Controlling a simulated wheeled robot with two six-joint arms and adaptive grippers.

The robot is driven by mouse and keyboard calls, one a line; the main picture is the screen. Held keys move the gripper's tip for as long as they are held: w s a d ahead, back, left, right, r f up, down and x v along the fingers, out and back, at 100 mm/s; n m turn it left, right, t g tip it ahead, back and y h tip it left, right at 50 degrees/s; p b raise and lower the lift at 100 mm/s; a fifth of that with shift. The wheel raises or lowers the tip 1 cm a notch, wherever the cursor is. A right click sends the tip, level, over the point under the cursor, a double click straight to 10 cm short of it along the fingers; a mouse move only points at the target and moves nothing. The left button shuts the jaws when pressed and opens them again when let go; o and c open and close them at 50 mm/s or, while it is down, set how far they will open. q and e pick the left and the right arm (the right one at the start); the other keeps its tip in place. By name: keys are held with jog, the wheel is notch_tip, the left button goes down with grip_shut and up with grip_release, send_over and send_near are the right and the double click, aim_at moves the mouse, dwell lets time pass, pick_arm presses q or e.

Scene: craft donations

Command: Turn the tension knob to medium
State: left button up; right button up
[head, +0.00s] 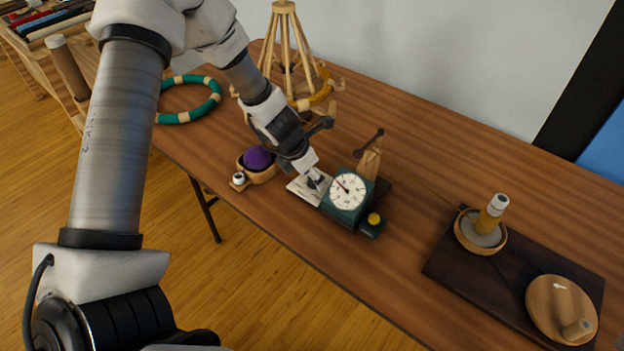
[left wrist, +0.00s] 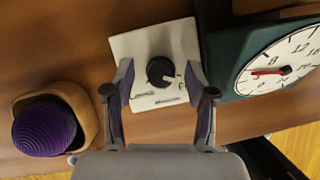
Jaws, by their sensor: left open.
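The tension knob (left wrist: 158,70) is a round black dial on a pale plate (left wrist: 130,44). Its white pointer mark faces right and slightly down in the left wrist view. Small print lies on the plate below it, too small to read. My left gripper (left wrist: 160,76) is open, with one finger on each side of the knob; whether they touch it I cannot tell. In the head view my left gripper (head: 314,178) reaches down over the plate (head: 300,190) and hides part of the knob. My right gripper is out of view.
A green box with a white dial and red needle (head: 348,191) stands right beside the plate. A wooden bowl with purple yarn (head: 257,160) is on its left. A wooden stand (head: 285,50) is behind. A dark board (head: 480,285) with wooden pieces lies to the right.

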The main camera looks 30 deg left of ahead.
pick_arm(q)
jog(key=shift+r, duration=0.1)
grip_shut()
jog(key=shift+s+r+m+g+p, duration=0.15)
jog(key=shift+m+g+p, duration=0.15)
jog(key=shift+m+p, duration=0.7)
jog(key=m+g+h+p, duration=0.1)
jog(key=m+h+p, duration=0.1)
jog(key=m+p, duration=0.3)
jog(key=shift+m+p, duration=0.3)
jog(key=shift+p, duration=0.85)
jog(key=shift+m+g+h+p, duration=0.3)
jog(key=shift+m+g+p, duration=0.35)
jog(key=shift+m, duration=0.55)
jog(key=shift+f+m+g+p, duration=0.25)
jog(key=shift+m+g+p, duration=0.1)
jog(key=shift+m, duration=0.65)
